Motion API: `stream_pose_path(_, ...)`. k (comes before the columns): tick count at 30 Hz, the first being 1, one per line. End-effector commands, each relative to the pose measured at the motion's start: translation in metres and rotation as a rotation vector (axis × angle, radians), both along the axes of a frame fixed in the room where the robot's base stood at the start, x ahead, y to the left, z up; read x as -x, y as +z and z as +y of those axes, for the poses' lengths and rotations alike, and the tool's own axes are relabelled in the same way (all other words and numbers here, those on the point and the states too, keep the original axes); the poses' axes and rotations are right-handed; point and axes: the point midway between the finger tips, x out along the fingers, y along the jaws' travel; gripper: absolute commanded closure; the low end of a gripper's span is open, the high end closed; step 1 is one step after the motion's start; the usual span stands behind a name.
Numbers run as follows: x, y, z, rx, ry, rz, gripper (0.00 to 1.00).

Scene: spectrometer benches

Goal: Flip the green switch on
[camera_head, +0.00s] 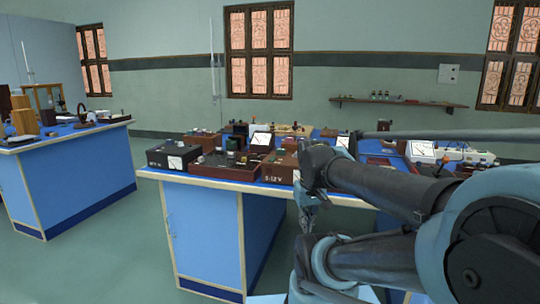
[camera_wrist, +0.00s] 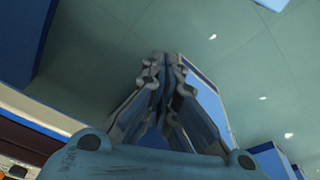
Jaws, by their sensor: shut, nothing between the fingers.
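I cannot make out a green switch in either view; the devices are too small to tell. Several instruments stand on the blue-topped bench (camera_head: 205,178) in the middle, among them a black box with a meter (camera_head: 174,155) and a box marked 5-12V (camera_head: 279,168). My gripper (camera_head: 307,226) hangs in front of the bench's front edge, pointing down and partly hidden by my arm. In the wrist view my gripper (camera_wrist: 160,62) has its fingers together and empty, with floor behind them.
A second blue bench (camera_head: 60,140) with apparatus stands at the left. Clear floor (camera_head: 150,215) lies between the benches. A wall shelf (camera_head: 398,102) holds small items at the back. My arm covers much of the right side and hides part of the bench.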

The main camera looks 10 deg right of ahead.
Motion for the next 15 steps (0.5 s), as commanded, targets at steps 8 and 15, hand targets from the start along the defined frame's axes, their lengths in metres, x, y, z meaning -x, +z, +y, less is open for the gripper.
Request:
stream_pose_path(8, -0.053, 0.068, 0.007, 0.042, 0.19, 0.013, 1.0)
stream_pose_path(15, -0.101, 0.12, 0.016, 0.077, 0.355, 0.027, 1.0)
